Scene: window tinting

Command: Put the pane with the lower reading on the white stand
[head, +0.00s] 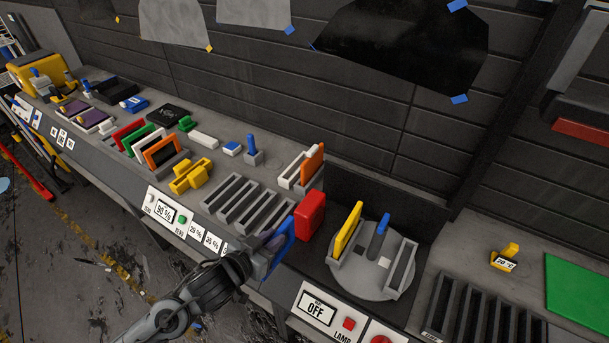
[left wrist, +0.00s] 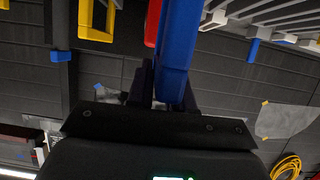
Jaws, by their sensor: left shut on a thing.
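My left gripper (head: 268,252) is shut on a blue pane (head: 284,243), held upright in front of the bench edge. The blue pane also fills the middle of the left wrist view (left wrist: 180,50). A red block-like pane (head: 310,214) stands just right of it. A yellow pane (head: 346,229) stands in a slot on the round grey plate (head: 350,283). A white stand (head: 291,170) at the back holds or adjoins an orange pane (head: 313,163); I cannot tell which. A display (head: 164,211) seems to read 90 %. My right gripper is not in view.
A grey slotted rack (head: 243,207) stands left of the blue pane, its slots apparently empty. Several coloured panes, one orange (head: 162,152), stand in a rack farther left. A lamp display (head: 317,308) reads OFF. Another dark slotted rack (head: 480,312) stands right.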

